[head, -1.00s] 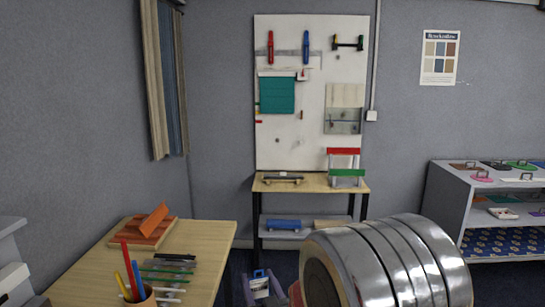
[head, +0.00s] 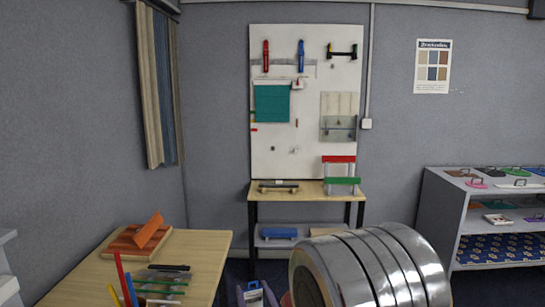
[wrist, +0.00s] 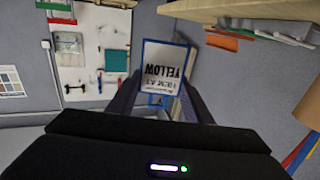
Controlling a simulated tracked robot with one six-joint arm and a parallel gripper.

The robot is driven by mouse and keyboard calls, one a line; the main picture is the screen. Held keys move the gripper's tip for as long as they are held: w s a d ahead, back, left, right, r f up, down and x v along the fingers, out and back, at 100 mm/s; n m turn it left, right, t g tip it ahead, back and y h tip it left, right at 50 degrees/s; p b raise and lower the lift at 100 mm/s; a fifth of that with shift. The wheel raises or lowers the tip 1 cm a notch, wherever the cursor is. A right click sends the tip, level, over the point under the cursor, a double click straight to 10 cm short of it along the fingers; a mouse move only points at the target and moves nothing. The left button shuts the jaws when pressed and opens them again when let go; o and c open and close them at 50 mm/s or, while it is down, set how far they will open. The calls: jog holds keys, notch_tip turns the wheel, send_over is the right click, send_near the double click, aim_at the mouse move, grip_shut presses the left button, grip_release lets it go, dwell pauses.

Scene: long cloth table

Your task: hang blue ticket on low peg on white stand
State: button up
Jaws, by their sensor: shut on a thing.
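My gripper (wrist: 160,103) is shut on the blue ticket (wrist: 165,66), a white card with a blue border and dark lettering that reads upside down in the wrist view. The word YELLOW is legible on it. In the head view a small blue and white piece (head: 254,296) shows at the bottom edge and looks like the same ticket; the gripper itself is hidden there. A white upright board (head: 305,160) stands against the back wall with tools and small pegs on it. I cannot tell whether it is the white stand, and no low peg is clear.
A narrow bench (head: 310,192) stands below the board. A grey shelf (head: 440,215) with flat coloured pieces is at right. Floor shows between the left table and bench.

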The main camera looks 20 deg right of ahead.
aim_at(253, 305)
jog(key=shift+w+a+f, duration=0.1)
jog(key=shift+w+f, duration=0.25)
jog(key=shift+f, duration=0.35)
jog(key=shift+w+a+f, duration=0.1)
jog(key=shift+w+f, duration=0.2)
jog(key=shift+f, duration=0.35)
jog(key=shift+w+f, duration=0.35)
jog(key=shift+f, duration=0.35)
jog(key=shift+d, duration=0.1)
